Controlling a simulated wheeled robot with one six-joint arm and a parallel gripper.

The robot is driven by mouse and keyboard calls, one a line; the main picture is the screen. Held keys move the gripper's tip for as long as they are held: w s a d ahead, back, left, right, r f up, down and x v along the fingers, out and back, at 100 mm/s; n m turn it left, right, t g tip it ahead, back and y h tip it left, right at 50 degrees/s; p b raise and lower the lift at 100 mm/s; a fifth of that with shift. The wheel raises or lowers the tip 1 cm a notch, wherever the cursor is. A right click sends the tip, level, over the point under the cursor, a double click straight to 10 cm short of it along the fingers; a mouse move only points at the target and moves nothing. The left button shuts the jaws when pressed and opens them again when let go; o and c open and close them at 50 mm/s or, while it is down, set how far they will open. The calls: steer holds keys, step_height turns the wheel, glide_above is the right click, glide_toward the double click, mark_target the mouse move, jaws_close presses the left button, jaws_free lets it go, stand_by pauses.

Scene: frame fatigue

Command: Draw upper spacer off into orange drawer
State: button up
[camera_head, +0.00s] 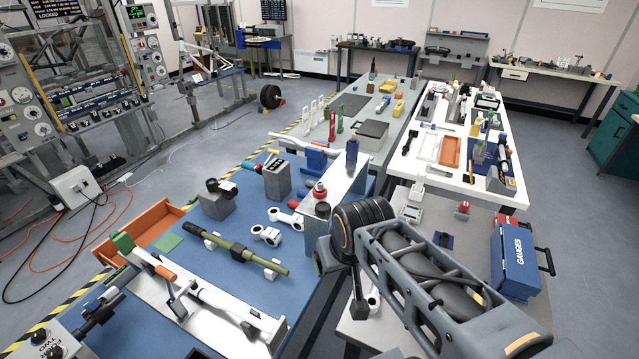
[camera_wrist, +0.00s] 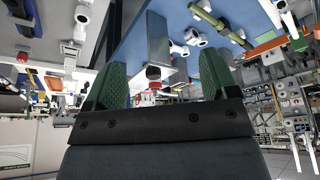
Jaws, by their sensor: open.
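My gripper (camera_wrist: 155,75) shows in the wrist view with its two green-lined fingers wide apart and nothing held between them. A red-capped part (camera_wrist: 153,72) shows in the gap, beyond the fingertips. In the head view a red-and-grey part (camera_head: 320,189) stands by the light plate at the blue bench's right edge, just beyond my wrist. I cannot tell which piece is the upper spacer. The orange drawer (camera_head: 108,250) is an open tray at the bench's left end, far left of my arm. My wrist hides the fingers in the head view.
The blue bench (camera_head: 232,287) carries a long white linkage (camera_head: 200,290), an olive rod (camera_head: 245,255), white rings and grey blocks. A blue gauges case (camera_head: 517,258) stands to the right. Free floor lies left of the bench, with cables on it.

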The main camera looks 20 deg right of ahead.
steer(key=w+d+r+m+g+h+p, duration=0.1)
steer(key=w+d, duration=0.1)
steer(key=w, duration=0.9)
steer(key=w+d+r+m+p, duration=0.1)
steer(key=w+d, duration=0.1)
steer(key=w, duration=0.9)
steer(key=m+t, duration=0.1)
steer(key=m, duration=0.1)
glide_toward(320, 188)
steer(key=shift+h, duration=0.4)
steer(key=p+x, duration=0.1)
steer(key=x, duration=0.2)
steer(key=p+x, duration=0.1)
steer(key=x, duration=0.3)
steer(key=p+x, duration=0.1)
steer(key=x, duration=0.3)
steer(key=shift+a+p, duration=0.35)
steer(key=shift+a, duration=0.05)
steer(key=c, duration=1.1)
